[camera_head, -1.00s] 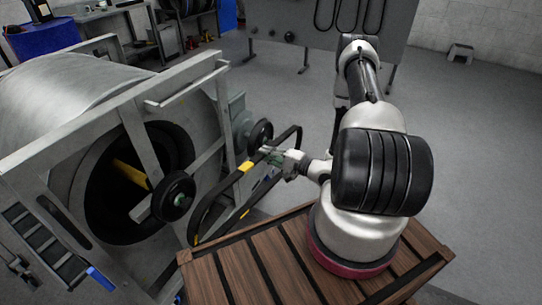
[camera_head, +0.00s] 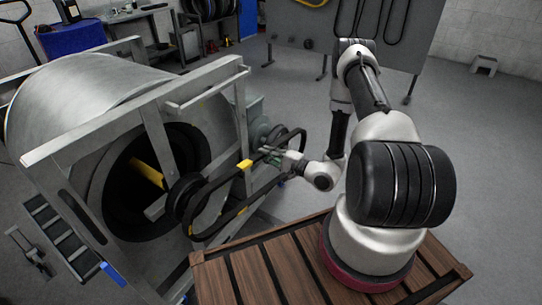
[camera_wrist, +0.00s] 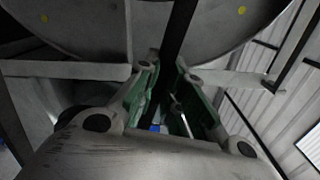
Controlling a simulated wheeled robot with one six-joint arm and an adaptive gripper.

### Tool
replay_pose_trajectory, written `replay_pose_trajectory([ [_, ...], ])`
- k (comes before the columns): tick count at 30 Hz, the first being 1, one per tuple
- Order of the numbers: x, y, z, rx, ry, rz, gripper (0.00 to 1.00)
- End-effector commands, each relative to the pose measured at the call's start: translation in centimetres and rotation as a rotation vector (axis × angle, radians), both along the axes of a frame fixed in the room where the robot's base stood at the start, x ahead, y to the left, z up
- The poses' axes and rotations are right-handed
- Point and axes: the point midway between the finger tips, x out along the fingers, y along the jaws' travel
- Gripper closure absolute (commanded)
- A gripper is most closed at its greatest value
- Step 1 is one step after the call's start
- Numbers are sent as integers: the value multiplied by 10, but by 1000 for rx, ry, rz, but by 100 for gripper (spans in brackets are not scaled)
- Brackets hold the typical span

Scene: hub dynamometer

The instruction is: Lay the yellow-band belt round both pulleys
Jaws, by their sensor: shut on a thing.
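The black belt (camera_head: 222,222) with yellow bands is a long slanted loop in front of the drum frame. One yellow band (camera_head: 244,164) is on its upper run, another near its lower left end. My gripper (camera_head: 272,154) is shut on the belt near its right end. The left pulley (camera_head: 182,192) overlaps the belt's left end in the head view. The right pulley (camera_head: 259,131) is behind the belt's right end. I cannot tell whether the belt is seated on either pulley. In the wrist view a dark strip of belt (camera_wrist: 178,38) runs up from between the green-padded fingers (camera_wrist: 168,98).
The large grey drum (camera_head: 75,105) and its metal frame (camera_head: 130,115) stand at the left. A slatted wooden top (camera_head: 275,265) is below my arm. A grey board (camera_head: 400,45) with hanging belts is behind. Open floor lies at the right.

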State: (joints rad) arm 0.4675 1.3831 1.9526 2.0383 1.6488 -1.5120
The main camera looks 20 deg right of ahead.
Motion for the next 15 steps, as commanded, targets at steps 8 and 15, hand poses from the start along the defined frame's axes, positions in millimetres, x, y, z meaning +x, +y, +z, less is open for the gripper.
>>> replay_pose_trajectory([
  [8, 15, 12, 1, -1, -1, 2, 100],
  [15, 28, 21, 1, 0, -2, 2, 100],
])
